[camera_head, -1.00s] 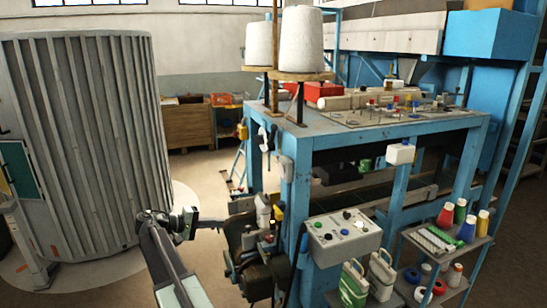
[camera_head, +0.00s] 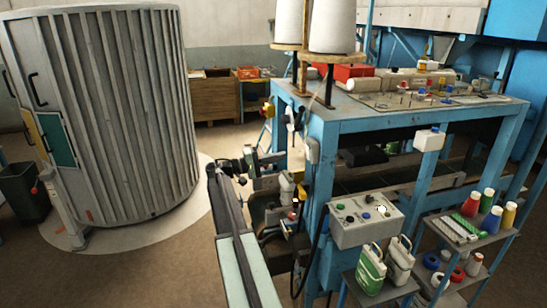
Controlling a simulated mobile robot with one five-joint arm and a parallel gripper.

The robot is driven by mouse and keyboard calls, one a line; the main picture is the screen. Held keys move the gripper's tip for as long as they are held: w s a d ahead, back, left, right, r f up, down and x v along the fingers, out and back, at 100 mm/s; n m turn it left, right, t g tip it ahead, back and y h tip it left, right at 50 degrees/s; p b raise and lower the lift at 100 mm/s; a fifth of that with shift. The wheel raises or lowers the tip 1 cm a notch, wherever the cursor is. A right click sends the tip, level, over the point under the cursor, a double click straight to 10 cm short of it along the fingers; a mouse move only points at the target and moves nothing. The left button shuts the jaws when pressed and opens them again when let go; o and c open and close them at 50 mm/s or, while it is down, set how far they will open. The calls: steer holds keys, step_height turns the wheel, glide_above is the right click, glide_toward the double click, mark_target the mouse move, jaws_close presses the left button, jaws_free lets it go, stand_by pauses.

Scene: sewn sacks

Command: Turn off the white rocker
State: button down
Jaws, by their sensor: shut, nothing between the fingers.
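My gripper (camera_head: 246,168) is at the end of my arm, left of the blue machine frame (camera_head: 322,190). It is small and dark in this view, shut and empty. A grey control box (camera_head: 366,222) on the front of the frame carries several small buttons, including green and white ones; it is to the right of and below my gripper in the picture.
A big ribbed grey cylinder (camera_head: 110,120) stands at left. Two white cones (camera_head: 332,25) stand on the machine. Bare floor (camera_head: 150,270) lies at front left.

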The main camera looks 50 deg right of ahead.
mark_target(307, 150)
steer(key=x, duration=0.8)
steer(key=shift+d+p, duration=0.1)
steer(key=shift+p, duration=0.3)
steer(key=shift+s+r, duration=0.1)
steer(key=r+p+v, duration=0.2)
steer(key=r+v, duration=0.1)
steer(key=v, duration=1)
steer(key=shift+w+a, duration=0.3)
steer(key=shift+a, duration=0.05)
steer(key=shift+r, duration=0.1)
